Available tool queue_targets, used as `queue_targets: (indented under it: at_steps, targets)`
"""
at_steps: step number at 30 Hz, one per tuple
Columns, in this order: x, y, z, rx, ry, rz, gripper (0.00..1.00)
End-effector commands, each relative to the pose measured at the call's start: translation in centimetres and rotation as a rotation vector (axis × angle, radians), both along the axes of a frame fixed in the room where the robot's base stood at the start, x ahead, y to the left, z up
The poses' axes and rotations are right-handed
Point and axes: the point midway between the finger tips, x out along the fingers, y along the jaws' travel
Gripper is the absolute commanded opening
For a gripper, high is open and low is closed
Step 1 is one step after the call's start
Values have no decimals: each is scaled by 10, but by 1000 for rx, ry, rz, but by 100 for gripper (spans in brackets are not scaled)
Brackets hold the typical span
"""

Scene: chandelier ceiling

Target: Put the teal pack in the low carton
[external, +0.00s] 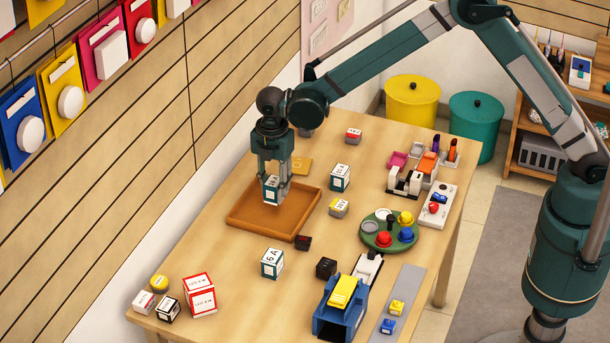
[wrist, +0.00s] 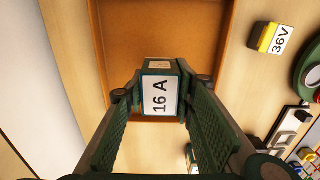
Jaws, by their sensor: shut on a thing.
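The teal pack (external: 271,190) has a white label. In the wrist view the pack (wrist: 159,95) reads "16 A". My gripper (external: 274,182) is shut on it, and the finger pads (wrist: 158,100) show on both sides of it. The low carton (external: 250,219) is a brown, shallow open tray on the table. In the external view the pack appears over the carton, toward its far side. In the wrist view the carton (wrist: 190,30) lies behind the pack. It looks empty where I can see it. The exact gap between pack and carton floor is hard to tell.
Two similar teal-and-white packs stand on the table, one (external: 340,177) right of the carton and one (external: 272,263) in front. A yellow-and-white block (external: 339,207) and a dark red block (external: 303,243) are near the carton's right side. A round green tray (external: 372,240) stands farther right.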

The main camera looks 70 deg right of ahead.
Motion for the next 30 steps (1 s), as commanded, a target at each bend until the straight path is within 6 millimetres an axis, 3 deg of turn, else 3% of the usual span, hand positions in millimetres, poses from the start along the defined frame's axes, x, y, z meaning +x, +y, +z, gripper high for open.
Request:
queue_targets:
  at_steps: [5, 16, 30]
  targets:
    - [0, 0, -2, 0, 0, 0, 14]
    - [0, 0, -35, 0, 0, 0, 14]
    - [0, 0, -41, 0, 0, 0, 14]
